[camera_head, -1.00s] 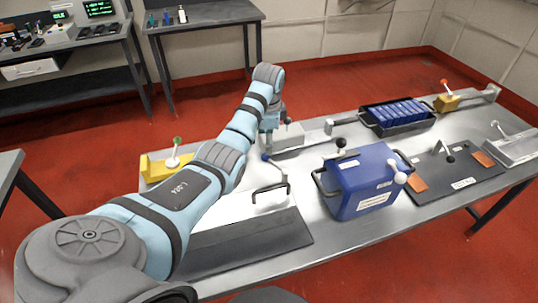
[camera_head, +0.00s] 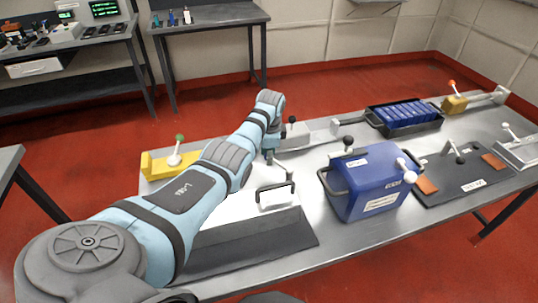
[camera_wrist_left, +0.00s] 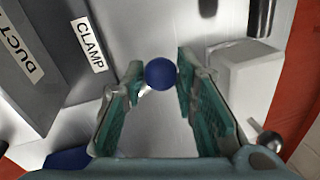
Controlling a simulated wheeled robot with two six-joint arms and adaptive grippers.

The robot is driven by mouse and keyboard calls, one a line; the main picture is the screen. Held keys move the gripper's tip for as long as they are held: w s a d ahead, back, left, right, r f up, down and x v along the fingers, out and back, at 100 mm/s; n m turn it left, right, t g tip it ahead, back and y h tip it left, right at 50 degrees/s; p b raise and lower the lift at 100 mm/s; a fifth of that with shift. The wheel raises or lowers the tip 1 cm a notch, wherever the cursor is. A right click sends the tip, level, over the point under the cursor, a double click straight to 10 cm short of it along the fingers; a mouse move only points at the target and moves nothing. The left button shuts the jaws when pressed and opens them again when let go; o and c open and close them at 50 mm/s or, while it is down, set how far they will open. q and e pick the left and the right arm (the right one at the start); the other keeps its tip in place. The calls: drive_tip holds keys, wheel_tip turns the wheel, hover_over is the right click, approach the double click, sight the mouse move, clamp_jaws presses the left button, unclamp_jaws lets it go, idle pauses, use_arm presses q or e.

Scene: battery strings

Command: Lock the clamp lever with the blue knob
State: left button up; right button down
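The blue knob (camera_wrist_left: 160,74) of the clamp lever shows in the left wrist view as a dark blue ball between my fingertips. My left gripper (camera_wrist_left: 159,78) is open, with one green-padded finger on each side of the knob; whether a finger touches it I cannot tell. A short pale piece of the lever shows just below the knob; the rest is hidden. A white label reading CLAMP (camera_wrist_left: 91,46) lies to the left. In the head view my left gripper (camera_head: 269,156) is low over the bench, and the knob is hidden there. My right gripper is not in view.
A blue battery box (camera_head: 370,182) with black handles and a white knob stands right of the gripper. A black U-shaped handle (camera_head: 276,190) is just in front. A black tray of blue cells (camera_head: 404,116) and a yellow block with a green-knobbed lever (camera_head: 174,162) are also on the bench.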

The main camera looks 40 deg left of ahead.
use_arm(q)
drive_tip(key=shift+d+f, duration=0.1)
drive_tip(key=shift+d, duration=0.05)
clamp_jaws()
drive_tip(key=shift+s, duration=0.1)
drive_tip(key=shift+d, duration=0.1)
